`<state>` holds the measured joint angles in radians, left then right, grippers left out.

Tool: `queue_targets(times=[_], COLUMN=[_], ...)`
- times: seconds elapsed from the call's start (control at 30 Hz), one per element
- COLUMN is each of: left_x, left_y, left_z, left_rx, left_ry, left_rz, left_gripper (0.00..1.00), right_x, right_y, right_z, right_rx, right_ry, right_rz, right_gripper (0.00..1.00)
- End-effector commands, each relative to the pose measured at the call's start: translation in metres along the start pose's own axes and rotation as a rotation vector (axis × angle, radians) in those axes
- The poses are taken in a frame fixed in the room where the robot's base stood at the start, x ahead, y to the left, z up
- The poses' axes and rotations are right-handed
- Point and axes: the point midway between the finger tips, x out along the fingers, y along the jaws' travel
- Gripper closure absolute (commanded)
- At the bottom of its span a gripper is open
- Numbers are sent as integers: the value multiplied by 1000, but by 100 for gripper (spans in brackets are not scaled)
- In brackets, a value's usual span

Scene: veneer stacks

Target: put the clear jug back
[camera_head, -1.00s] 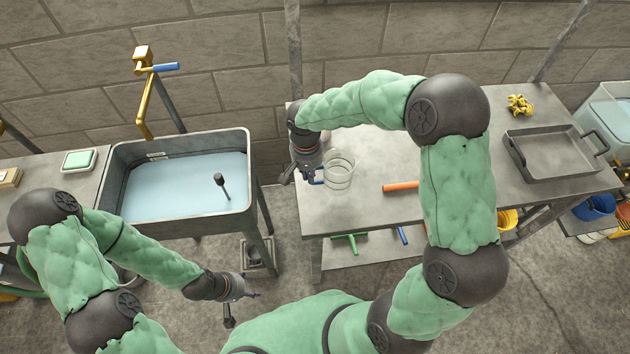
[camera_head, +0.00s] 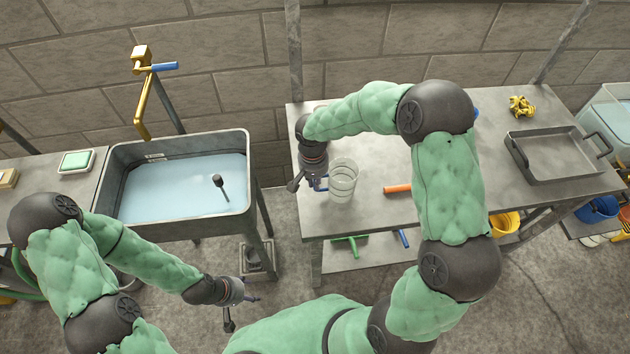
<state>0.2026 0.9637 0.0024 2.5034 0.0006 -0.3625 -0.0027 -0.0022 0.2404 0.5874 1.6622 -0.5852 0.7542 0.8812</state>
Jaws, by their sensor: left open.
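I cannot tell for sure whether the jug's base touches the table. My left gripper (camera_head: 240,303) is open and empty, low over the floor in front of the sink.
A sink (camera_head: 120,207) with water and a dark-headed tool stands left. An orange-handled thing (camera_head: 397,188) lies right of the jug, partly behind my arm. A grey tray (camera_head: 555,174) and yellow item (camera_head: 521,106) are further right. The table's front left is clear.

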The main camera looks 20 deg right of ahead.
Motion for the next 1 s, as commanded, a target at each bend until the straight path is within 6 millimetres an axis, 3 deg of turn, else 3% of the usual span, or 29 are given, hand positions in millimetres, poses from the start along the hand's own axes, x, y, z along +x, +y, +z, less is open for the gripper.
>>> queue_targets(times=[0.03,0.1,0.53,1.0], left_x=[1,0,-4,-22], left_y=[0,0,1,8], left_z=[0,0,0,1], left_rx=[0,0,0,0], left_ry=[0,0,0,0], left_rz=[0,0,0,0], left_gripper=[46,46,46,46], right_x=[1,0,-6,-93], right_y=[0,0,0,0], right_z=[0,0,0,0], right_rx=[0,0,0,0], right_ry=[0,0,1,2], right_rz=[0,0,0,0], right_gripper=[77,65,65,65])
